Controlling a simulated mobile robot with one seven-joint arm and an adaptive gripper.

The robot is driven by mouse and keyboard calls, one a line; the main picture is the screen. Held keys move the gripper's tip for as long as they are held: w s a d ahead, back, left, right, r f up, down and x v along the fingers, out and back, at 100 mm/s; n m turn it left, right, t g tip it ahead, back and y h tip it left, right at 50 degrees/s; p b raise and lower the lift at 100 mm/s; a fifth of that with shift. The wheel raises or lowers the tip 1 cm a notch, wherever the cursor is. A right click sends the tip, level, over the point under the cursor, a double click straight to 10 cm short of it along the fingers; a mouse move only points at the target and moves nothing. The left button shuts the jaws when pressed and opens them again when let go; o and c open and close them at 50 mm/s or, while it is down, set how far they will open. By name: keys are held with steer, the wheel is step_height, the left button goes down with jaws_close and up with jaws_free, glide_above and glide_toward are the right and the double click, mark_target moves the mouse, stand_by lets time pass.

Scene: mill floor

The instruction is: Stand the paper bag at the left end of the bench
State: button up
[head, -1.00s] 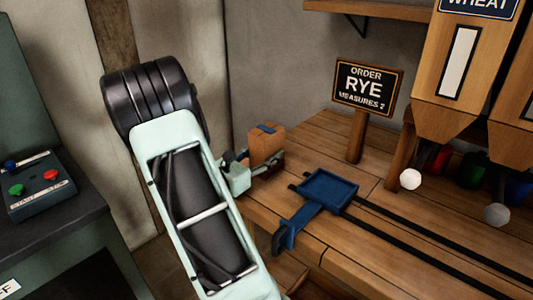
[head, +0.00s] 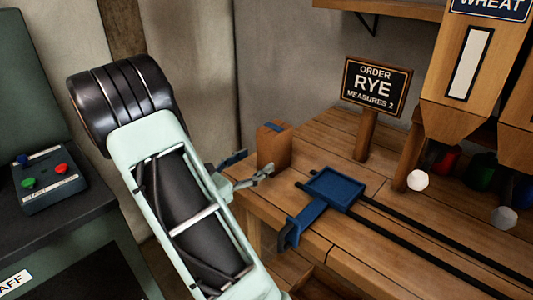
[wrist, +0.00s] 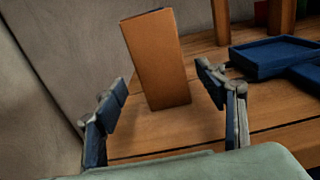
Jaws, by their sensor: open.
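The brown paper bag (head: 274,150) stands upright on the left end of the wooden bench (head: 316,135), near its left edge. A small blue patch shows at its top in the head view. My gripper (head: 247,167) is open and empty, just left of the bag and drawn back from it. In the wrist view the bag (wrist: 157,62) stands beyond and between my spread fingers (wrist: 163,95), with clear space on both sides. Its base rests on the planks.
A blue tray (head: 333,186) on dark rails lies right of the bag. The order sign (head: 376,86) reads RYE, MEASURES 2. Wooden hoppers (head: 463,80) stand at right. A control box (head: 48,180) with coloured buttons sits at left.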

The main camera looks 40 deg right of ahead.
steer(key=shift+s+a, duration=0.2)
steer(key=shift+a, duration=1.55)
